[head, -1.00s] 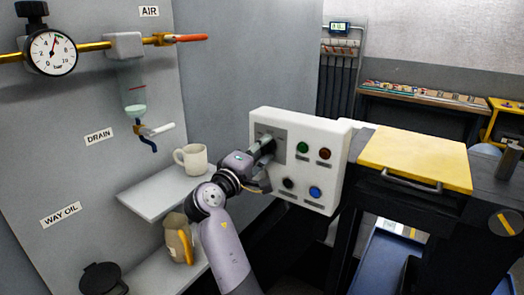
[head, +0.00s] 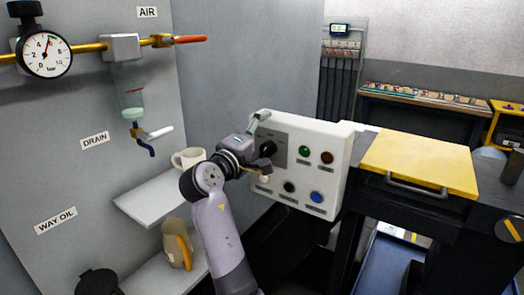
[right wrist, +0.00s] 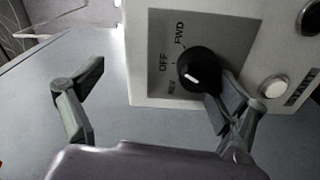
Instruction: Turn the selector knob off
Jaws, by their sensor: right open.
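The black selector knob (head: 268,147) is on the grey plate of the white control box. In the right wrist view the knob (right wrist: 203,68) has a white mark on its lower left, between the OFF label (right wrist: 163,62) and the REV label (right wrist: 172,88); exactly which it points to is hard to tell. My right gripper (head: 260,143) is open and empty in front of the plate. In the right wrist view my right gripper (right wrist: 155,85) has one finger just below right of the knob, overlapping its edge; contact is unclear. The other finger is well left. My left gripper is not in view.
The control box (head: 335,165) also carries green (head: 304,150), red (head: 326,157), black and blue buttons, and a white one (right wrist: 274,87). A mug (head: 188,158) and a jug (head: 177,245) stand on shelves to the left. A yellow-topped unit (head: 420,160) is to the right.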

